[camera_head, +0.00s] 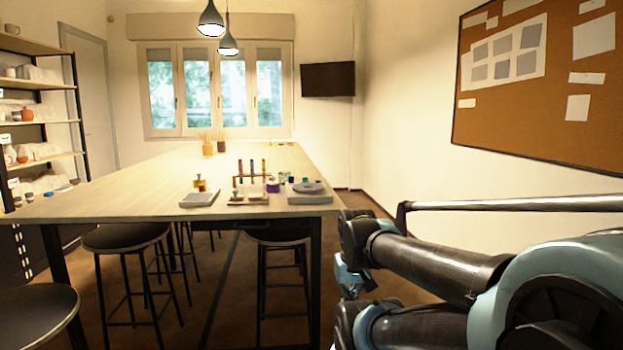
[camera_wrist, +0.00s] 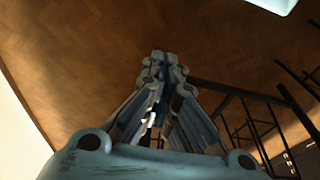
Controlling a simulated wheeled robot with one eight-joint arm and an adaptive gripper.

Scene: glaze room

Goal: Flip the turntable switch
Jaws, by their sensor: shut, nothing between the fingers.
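What looks like the turntable (camera_head: 308,187), a small round disc on a grey base, sits near the right front corner of the long wooden table (camera_head: 130,200). Its switch is too small to make out in the head view. My gripper (camera_wrist: 161,62) shows in the wrist view with its fingers together and nothing between them, pointing over the brown floor. The turntable does not show in the wrist view. In the head view my arm is at the right, beside and apart from the table's right end.
A rack of coloured tubes (camera_head: 250,180), a purple jar (camera_head: 272,185) and a grey slab (camera_head: 199,199) stand left of the turntable. Black stools (camera_head: 125,236) stand under and before the table.

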